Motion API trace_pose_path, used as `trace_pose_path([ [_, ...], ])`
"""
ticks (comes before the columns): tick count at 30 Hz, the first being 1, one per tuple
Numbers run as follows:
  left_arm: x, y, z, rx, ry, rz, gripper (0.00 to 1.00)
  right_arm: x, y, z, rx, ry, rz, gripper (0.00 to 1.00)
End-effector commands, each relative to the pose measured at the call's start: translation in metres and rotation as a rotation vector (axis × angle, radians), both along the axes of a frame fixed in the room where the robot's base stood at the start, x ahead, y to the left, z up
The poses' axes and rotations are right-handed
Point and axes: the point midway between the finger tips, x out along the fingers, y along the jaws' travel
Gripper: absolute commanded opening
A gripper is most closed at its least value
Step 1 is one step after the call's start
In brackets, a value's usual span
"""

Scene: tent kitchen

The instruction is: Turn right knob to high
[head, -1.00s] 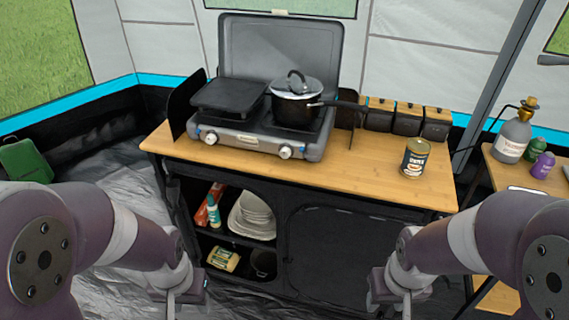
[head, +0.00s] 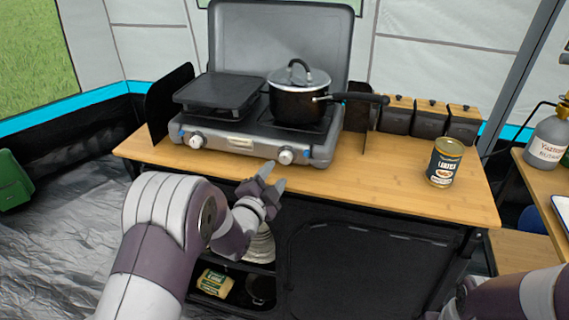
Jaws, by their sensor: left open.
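The camping stove (head: 255,146) stands on the wooden counter with its lid up. Its right knob (head: 286,156) is white and sits on the front panel, below the pot. The left knob (head: 197,140) is also white. A black pot (head: 298,104) with a lid stands on the right burner. My left gripper (head: 272,178) is open and empty, just below and slightly left of the right knob, apart from it as far as I can tell. My right arm shows at the lower right; its gripper is out of frame.
A black griddle (head: 222,92) covers the left burner. The pot's handle (head: 358,97) points right. A can (head: 444,162) stands on the counter's right part, with several dark canisters (head: 429,117) behind. The counter front (head: 350,180) is clear. Shelves lie below.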

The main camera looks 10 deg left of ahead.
Motion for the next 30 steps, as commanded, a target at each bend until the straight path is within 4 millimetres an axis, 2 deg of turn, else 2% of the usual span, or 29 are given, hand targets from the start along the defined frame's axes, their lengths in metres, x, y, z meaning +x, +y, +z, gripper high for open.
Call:
trace_pose_path([
  [3, 0.024, -0.004, -0.001, -0.001, 0.0, -0.001, 0.46, 0.0, 0.0, -0.001, 0.0, 0.0, 0.0, 0.47],
  [9, 0.052, -0.007, -0.001, -0.001, 0.002, 0.001, 0.46, 0.0, 0.0, -0.002, 0.0, 0.0, 0.0, 0.47],
  [15, 0.063, -0.008, 0.0, -0.002, 0.002, 0.0, 0.46, 0.0, 0.0, -0.002, 0.0, 0.0, 0.0, 0.47],
  [22, 0.063, -0.008, 0.0, -0.002, 0.002, 0.001, 0.46, 0.0, 0.0, -0.002, 0.0, 0.0, 0.0, 0.47],
  [23, 0.063, -0.008, 0.0, -0.002, 0.002, 0.001, 0.4, 0.0, 0.0, -0.002, 0.0, 0.0, 0.0, 0.47],
  [24, 0.063, -0.008, 0.0, -0.002, 0.002, 0.001, 0.27, 0.0, 0.0, -0.002, 0.0, 0.0, 0.0, 0.47],
  [26, 0.063, -0.008, 0.0, -0.002, 0.002, 0.001, 0.07, 0.0, 0.0, -0.002, 0.0, 0.0, 0.0, 0.47],
  [30, 0.063, -0.008, -0.001, -0.003, 0.002, 0.001, 0.05, 0.0, 0.0, -0.002, 0.0, 0.0, 0.0, 0.47],
])
